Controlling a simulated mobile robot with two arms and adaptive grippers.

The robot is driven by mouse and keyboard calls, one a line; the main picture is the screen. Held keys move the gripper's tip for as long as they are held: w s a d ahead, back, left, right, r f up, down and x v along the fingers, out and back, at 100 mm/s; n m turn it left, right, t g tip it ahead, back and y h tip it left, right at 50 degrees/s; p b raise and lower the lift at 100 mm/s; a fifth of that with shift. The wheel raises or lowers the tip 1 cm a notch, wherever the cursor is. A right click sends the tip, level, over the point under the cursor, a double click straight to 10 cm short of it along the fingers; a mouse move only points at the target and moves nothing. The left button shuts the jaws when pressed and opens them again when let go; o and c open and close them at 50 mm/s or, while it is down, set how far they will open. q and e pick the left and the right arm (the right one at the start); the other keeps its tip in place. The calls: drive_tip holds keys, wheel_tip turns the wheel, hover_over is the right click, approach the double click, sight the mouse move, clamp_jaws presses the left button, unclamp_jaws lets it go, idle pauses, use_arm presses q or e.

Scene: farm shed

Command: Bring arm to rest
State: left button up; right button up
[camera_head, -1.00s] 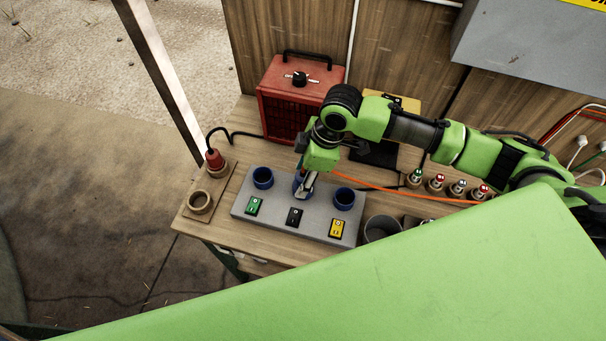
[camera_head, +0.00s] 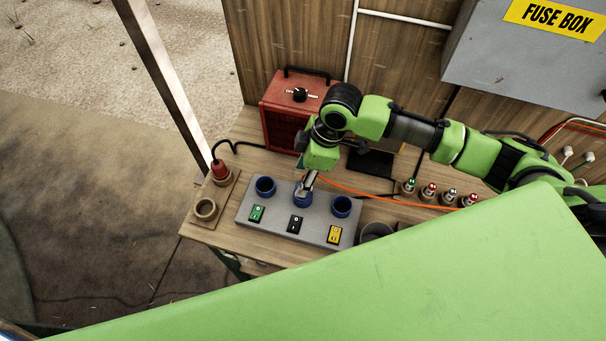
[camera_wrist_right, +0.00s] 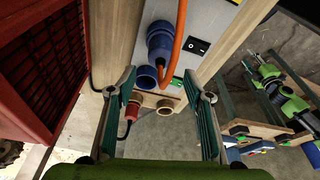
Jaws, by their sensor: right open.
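My right arm reaches in from the right in the head view. Its gripper (camera_head: 308,186) points down over the middle socket of a grey socket panel (camera_head: 325,231). In the right wrist view the two fingers of the right gripper (camera_wrist_right: 160,88) are spread wide with nothing between them. A blue plug (camera_wrist_right: 160,42) with an orange cable (camera_wrist_right: 179,40) stands in line with the black switch, apparently in the middle socket, beyond the fingertips. In the head view the gripper partly hides this plug. My left gripper is not in view.
Blue sockets (camera_head: 265,186) (camera_head: 341,206) beside the middle one are empty. A red heater-like box (camera_head: 290,115) stands behind. A red plug (camera_head: 220,170) and a brown ring socket (camera_head: 206,208) are at left. Several small colored-top items (camera_head: 429,190) stand right, below a fuse box (camera_head: 530,60).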

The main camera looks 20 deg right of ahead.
drive_tip(key=shift+r, duration=1.6)
